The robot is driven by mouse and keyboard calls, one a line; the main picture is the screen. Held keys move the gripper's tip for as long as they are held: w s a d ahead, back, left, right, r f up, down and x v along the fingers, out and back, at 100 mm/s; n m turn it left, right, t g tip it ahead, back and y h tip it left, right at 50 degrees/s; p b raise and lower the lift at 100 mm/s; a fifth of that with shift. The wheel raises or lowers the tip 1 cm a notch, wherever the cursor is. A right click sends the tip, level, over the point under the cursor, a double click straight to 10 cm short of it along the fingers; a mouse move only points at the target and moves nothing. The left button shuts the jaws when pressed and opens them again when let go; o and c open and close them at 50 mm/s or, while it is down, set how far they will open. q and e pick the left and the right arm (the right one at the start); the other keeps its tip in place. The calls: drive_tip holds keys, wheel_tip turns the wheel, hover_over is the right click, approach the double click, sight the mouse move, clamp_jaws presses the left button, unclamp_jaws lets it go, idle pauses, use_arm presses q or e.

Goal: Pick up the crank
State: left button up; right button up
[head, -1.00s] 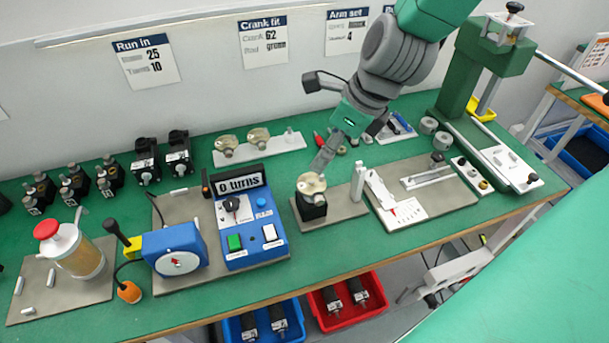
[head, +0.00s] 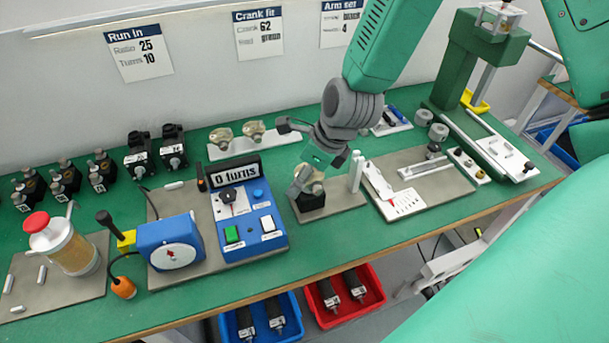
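A pale brass part, which looks like a crank (head: 316,188), sits on a small black block (head: 311,202) on a grey plate. My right gripper (head: 301,184) points down at this part and overlaps it in the head view. Its fingers partly hide the part, and I cannot tell whether they are closed on it. Two similar brass parts, one on the left (head: 221,137) and one on the right (head: 254,130), sit on a white rack (head: 284,136) behind. My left gripper is not in view.
A white post (head: 355,172) stands just right of the block. A blue control box (head: 250,215) with a "0 turns" display stands to the left. A green press (head: 468,65) stands at the right. Blue (head: 292,303) and red (head: 375,290) bins lie below the bench.

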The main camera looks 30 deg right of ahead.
drive_tip(key=shift+s+d, duration=0.1)
drive_tip(key=shift+d, duration=0.15)
drive_tip(key=shift+c, duration=0.8)
drive_tip(key=shift+d+f, duration=0.1)
drive_tip(key=shift+d, duration=0.5)
drive_tip(key=c, duration=1.2)
